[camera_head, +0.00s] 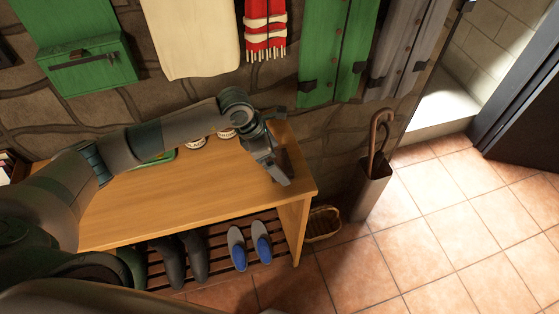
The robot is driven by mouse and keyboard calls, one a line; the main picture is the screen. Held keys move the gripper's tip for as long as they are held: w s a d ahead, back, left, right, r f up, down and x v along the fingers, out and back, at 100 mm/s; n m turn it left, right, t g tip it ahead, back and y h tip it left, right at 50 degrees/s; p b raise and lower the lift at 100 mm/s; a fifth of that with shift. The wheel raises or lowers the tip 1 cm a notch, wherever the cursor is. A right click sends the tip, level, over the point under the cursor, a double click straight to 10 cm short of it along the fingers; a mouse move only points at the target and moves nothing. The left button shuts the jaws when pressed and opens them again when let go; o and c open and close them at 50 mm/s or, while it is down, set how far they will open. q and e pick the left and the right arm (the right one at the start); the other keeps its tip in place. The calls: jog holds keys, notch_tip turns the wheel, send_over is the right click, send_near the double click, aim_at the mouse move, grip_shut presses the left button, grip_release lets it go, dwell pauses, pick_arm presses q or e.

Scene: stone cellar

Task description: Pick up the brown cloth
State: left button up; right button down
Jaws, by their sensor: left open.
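I see no clearly brown cloth in the head view. A pale cream cloth (190,38) hangs on the stone wall at the top, and a red and white striped fringed scarf (265,28) hangs just right of it. My left gripper (279,172) is over the right end of the wooden bench (190,195), below the hanging scarf and apart from it. It is open, and I see nothing held in it. My left arm crosses above the bench and hides part of its top. My right gripper is out of view.
Small round items (196,142) and a green tray (160,158) lie at the bench's back. Shoes (261,243) stand on the slatted rack below. A wicker basket (323,224) and an umbrella stand (369,190) are right of the bench. Tiled floor (430,235) at right is clear.

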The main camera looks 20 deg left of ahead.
pick_arm(q)
jog(key=shift+f, duration=0.25)
jog(key=c, duration=1.1)
jog(key=shift+r, duration=0.1)
